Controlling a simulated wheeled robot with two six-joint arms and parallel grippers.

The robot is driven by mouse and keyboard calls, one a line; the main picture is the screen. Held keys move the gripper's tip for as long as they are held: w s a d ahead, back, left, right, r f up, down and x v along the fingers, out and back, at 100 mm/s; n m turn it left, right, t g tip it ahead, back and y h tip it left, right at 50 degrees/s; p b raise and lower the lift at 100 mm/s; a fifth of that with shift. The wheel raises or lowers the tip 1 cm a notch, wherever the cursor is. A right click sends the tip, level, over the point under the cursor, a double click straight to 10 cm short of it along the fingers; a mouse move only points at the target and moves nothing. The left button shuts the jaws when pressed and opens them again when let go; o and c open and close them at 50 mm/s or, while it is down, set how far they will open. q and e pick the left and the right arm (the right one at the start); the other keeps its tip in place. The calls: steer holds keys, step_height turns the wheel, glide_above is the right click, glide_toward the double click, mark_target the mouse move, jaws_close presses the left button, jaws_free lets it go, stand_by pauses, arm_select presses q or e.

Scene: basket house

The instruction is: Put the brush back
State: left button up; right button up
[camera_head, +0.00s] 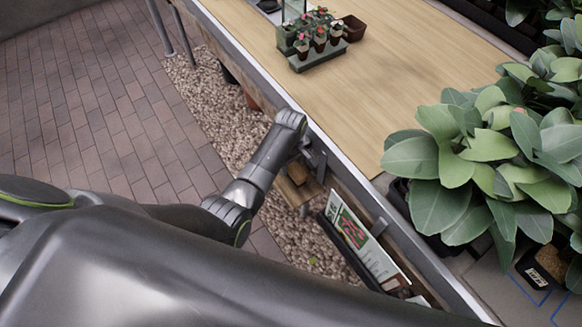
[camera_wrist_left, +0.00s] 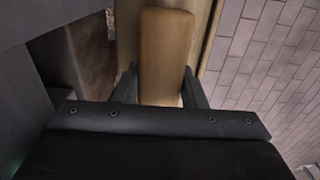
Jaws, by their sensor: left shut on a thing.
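The brush shows in the left wrist view as a rounded wooden block (camera_wrist_left: 165,50) between the two dark fingers of my left gripper (camera_wrist_left: 160,92). The gripper is shut on it. In the head view my left gripper (camera_head: 312,160) is beside the bench's side edge, and a small brown part of the brush (camera_head: 298,172) shows beside it. The bristles are hidden. Below is a light wooden piece (camera_head: 299,192) at the bench's side; I cannot tell whether the brush touches it. My right gripper is out of view.
The wooden bench top (camera_head: 390,85) has a grey metal edge. A tray of small potted flowers (camera_head: 318,58) stands at its far end. A rack with printed packets (camera_head: 365,245) hangs on the bench side. A large leafy plant (camera_head: 490,165) is at right. Gravel (camera_head: 215,105) lies below.

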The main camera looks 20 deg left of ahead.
arm_select(q)
steer(key=shift+f, duration=0.65)
steer(key=shift+f, duration=0.2)
steer(key=o, duration=1)
steer(key=shift+o, duration=0.2)
steer(key=shift+r, duration=0.1)
step_height(320, 180, up, 12)
steer(key=shift+r+p, duration=0.15)
steer(key=shift+p, duration=0.95)
